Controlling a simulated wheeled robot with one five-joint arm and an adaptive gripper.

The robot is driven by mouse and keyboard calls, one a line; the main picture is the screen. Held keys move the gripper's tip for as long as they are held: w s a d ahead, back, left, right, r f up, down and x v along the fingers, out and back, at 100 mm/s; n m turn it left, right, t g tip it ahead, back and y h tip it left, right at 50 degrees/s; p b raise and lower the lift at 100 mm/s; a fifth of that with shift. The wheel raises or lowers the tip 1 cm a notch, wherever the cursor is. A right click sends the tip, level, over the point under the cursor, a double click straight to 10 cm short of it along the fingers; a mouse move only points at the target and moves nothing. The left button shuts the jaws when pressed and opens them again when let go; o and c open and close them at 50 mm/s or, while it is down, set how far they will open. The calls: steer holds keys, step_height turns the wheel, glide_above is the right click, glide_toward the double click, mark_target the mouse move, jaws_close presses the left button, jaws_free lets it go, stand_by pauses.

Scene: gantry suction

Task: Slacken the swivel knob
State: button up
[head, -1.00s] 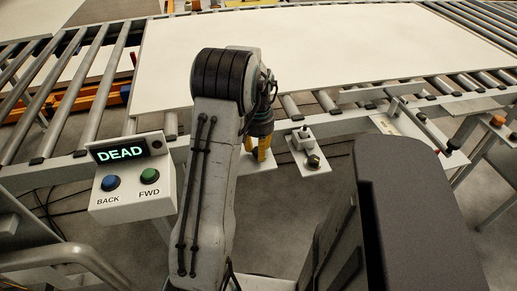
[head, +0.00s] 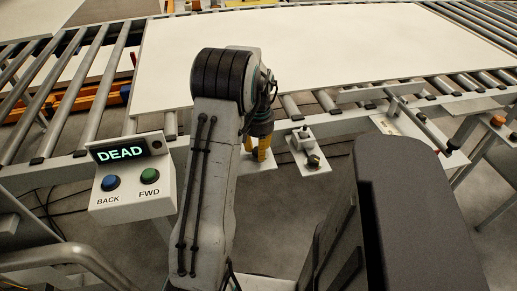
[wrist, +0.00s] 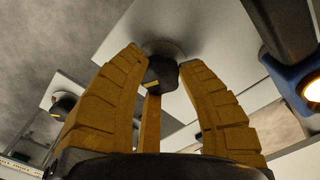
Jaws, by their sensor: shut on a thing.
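A dark knob (wrist: 161,74) with a small yellow mark sits on a round base on a pale grey plate (wrist: 215,60) in the wrist view. My gripper (wrist: 158,85) has its yellow-brown fingers closed around this knob, touching its sides. In the head view my gripper (head: 262,147) is at the front rail of the roller conveyor, to the right of my arm. There the gripper hides the knob, and no label on it is readable.
A control box (head: 130,190) with a lit DEAD display, BACK and FWD buttons stands left of my arm. A bracket with another small knob (head: 313,160) is just right of my gripper. A large white panel (head: 320,55) lies on the rollers.

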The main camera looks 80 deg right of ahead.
stand_by(0.4)
steer(key=o, duration=1.2)
step_height(320, 180, up, 12)
